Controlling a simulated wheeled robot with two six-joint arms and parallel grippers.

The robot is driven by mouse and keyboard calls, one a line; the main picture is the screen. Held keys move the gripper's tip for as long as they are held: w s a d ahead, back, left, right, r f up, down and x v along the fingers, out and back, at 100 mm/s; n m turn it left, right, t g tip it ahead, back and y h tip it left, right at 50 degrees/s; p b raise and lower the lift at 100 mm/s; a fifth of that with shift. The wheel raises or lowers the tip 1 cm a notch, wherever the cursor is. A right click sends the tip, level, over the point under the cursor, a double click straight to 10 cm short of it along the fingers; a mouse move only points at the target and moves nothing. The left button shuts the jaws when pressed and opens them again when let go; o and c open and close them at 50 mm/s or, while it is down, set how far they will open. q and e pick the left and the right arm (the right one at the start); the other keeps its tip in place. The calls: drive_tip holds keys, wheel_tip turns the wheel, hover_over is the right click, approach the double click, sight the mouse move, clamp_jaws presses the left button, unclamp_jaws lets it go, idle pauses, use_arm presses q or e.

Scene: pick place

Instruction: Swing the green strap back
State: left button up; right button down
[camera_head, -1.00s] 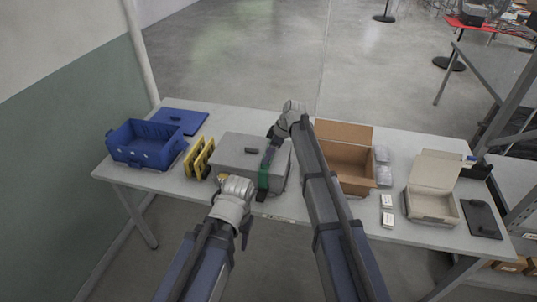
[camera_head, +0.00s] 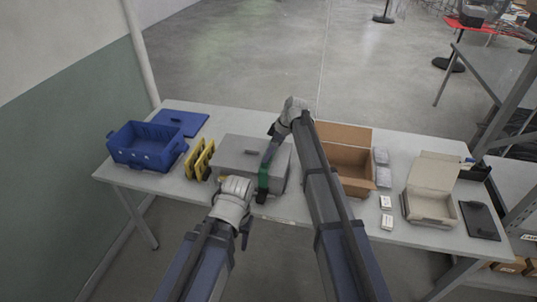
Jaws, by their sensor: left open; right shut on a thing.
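The green strap (camera_head: 263,183) hangs at the front right of the grey case (camera_head: 233,160), with a dark end low on the case's front. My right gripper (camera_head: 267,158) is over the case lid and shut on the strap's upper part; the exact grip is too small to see. My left gripper (camera_head: 245,233) is open and empty, in front of the table's near edge, below and left of the strap. My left wrist hides part of the case's front left.
A blue crate (camera_head: 146,158) with a blue lid (camera_head: 181,122) behind it and yellow-black pieces (camera_head: 200,160) stand left of the case. An open cardboard box (camera_head: 347,133) stands right, partly behind my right arm. A beige box (camera_head: 429,208) is farther right.

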use_arm(q)
drive_tip(key=shift+r+p, duration=1.25)
drive_tip(key=shift+r, duration=0.55)
use_arm(e)
drive_tip(key=w+d+r+m+g+y, duration=0.1)
drive_tip(key=w+d+r+g, duration=0.1)
drive_tip(key=w+r+g, duration=0.2)
drive_tip(key=shift+w+r+y, duration=0.3)
drive_tip(key=shift+w+r, duration=0.55)
drive_tip(key=shift+r, duration=0.2)
drive_tip(key=shift+c, duration=1)
unclamp_jaws()
use_arm(q)
drive_tip(key=shift+r, duration=0.1)
